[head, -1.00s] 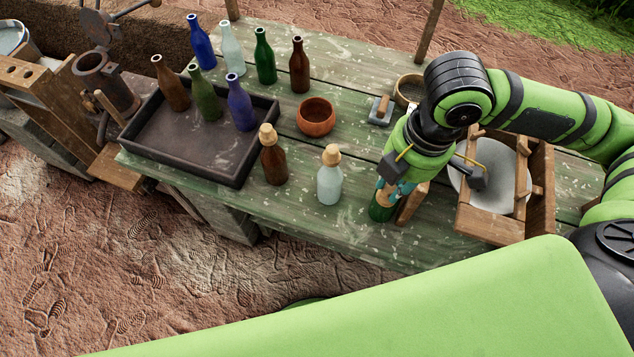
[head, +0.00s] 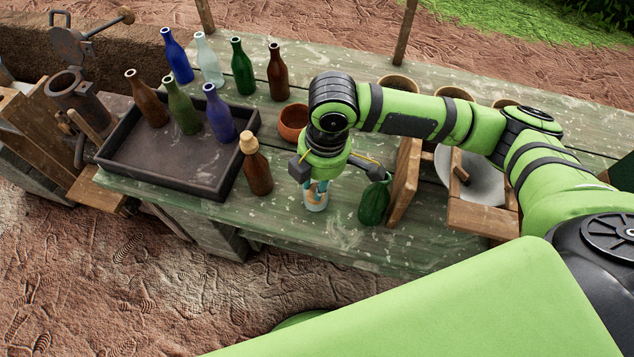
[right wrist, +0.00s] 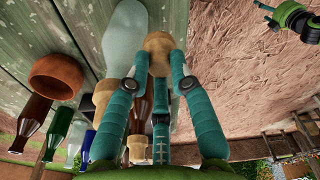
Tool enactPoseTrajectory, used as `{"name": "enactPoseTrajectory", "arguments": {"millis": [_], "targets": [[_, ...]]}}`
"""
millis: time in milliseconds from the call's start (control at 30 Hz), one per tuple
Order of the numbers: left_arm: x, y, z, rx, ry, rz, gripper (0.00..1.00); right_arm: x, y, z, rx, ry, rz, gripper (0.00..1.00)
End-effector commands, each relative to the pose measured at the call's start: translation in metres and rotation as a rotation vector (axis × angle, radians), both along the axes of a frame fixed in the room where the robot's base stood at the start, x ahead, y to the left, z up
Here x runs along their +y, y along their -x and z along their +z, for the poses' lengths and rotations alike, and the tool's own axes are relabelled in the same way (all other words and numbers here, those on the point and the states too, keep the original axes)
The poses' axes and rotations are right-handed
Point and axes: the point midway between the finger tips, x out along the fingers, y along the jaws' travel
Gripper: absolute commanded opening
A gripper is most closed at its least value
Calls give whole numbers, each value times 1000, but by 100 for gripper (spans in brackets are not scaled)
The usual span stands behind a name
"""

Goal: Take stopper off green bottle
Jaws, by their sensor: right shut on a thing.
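The green bottle (head: 375,203) stands on the table at the right, beside a wooden frame; I see no stopper on its neck. My right gripper (head: 317,190) is left of it, by the clear bottle (head: 315,200), which it partly hides. In the right wrist view my right gripper (right wrist: 159,58) is shut on a tan stopper (right wrist: 158,41). The clear bottle (right wrist: 125,38) is close beside it there, apparently with its own stopper (right wrist: 104,95). A small green and black part of mine, perhaps my left gripper (right wrist: 292,18), shows at the top right; its jaws are unclear.
A stoppered brown bottle (head: 257,172) stands left of my right gripper. The dark tray (head: 205,187) holds several bottles, with more behind it. An orange bowl (head: 292,122) is behind my gripper. The wooden frame (head: 404,185) is close right of the green bottle. The front table strip is clear.

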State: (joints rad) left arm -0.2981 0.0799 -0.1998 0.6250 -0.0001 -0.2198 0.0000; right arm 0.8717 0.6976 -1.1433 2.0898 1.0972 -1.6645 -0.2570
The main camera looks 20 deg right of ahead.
Motion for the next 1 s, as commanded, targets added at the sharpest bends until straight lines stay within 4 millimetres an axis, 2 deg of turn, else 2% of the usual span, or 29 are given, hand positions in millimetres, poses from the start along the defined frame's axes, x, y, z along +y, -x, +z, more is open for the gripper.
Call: {"name": "enactPoseTrajectory", "arguments": {"millis": [167, 900, 933, 967, 1000], "targets": [[0, 1, 5, 2, 0, 0, 100, 0, 0, -18, 1, 0, -1, 0], [1, 4, 5, 8, -2, 0, 100, 0, 0, -31, -1, -1, 0, 0], [1, 4, 5, 8, -2, -1, 100, 0, 0, -31, 0, -1, 0, 27], [1, 4, 5, 8, -2, -1, 100, 0, 0, -31, -1, -1, 0, 39], [1, 4, 5, 8, -2, -1, 100, 0, 0, -31, -1, -1, 0, 46]]}}
